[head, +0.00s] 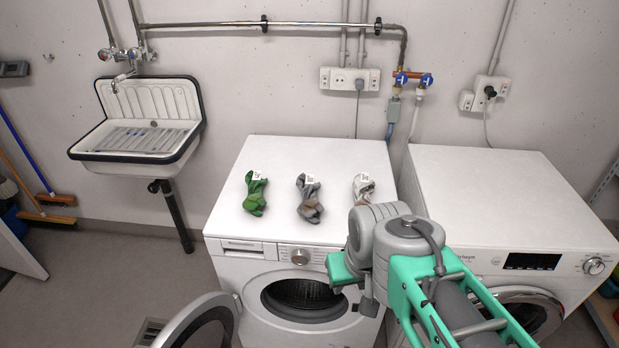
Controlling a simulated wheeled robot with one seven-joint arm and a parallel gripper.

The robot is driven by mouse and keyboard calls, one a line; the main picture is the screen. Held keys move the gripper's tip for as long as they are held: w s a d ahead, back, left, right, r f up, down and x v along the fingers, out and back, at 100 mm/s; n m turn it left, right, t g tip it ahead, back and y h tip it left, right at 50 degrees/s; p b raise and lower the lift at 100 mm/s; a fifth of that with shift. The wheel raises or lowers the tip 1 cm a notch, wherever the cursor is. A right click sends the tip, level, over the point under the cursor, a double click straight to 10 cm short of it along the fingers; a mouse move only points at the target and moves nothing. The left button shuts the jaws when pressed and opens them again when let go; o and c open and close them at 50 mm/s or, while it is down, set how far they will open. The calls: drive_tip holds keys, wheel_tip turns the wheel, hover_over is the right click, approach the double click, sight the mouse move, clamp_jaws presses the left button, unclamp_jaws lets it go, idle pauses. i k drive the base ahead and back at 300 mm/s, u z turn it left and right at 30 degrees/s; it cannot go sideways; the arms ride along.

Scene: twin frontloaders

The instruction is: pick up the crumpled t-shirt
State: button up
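Three small crumpled cloth pieces lie in a row on top of the left washing machine (285,150): a green one (255,194), a grey one (309,198) and a whitish one (363,186). Each has a small white tag. I cannot tell for sure which, if any, is a t-shirt. My gripper (352,285) is in front of the left machine's right front edge, below its top and apart from the cloth. It is seen from behind, and my wrist hides part of it. The lower end of the whitish piece is close behind my wrist in the picture.
The left machine's round door (205,322) stands open, showing its drum (303,298). The right machine (500,190) has a bare top. A wall sink (140,118) is at the upper left, with brooms beyond. My arm covers the lower right middle.

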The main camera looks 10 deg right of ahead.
sight(310, 208)
drive_tip(key=k, duration=0.5)
drive_tip(key=z, duration=1.2)
drive_tip(key=i, duration=1.15)
drive_tip(key=u, duration=3.55)
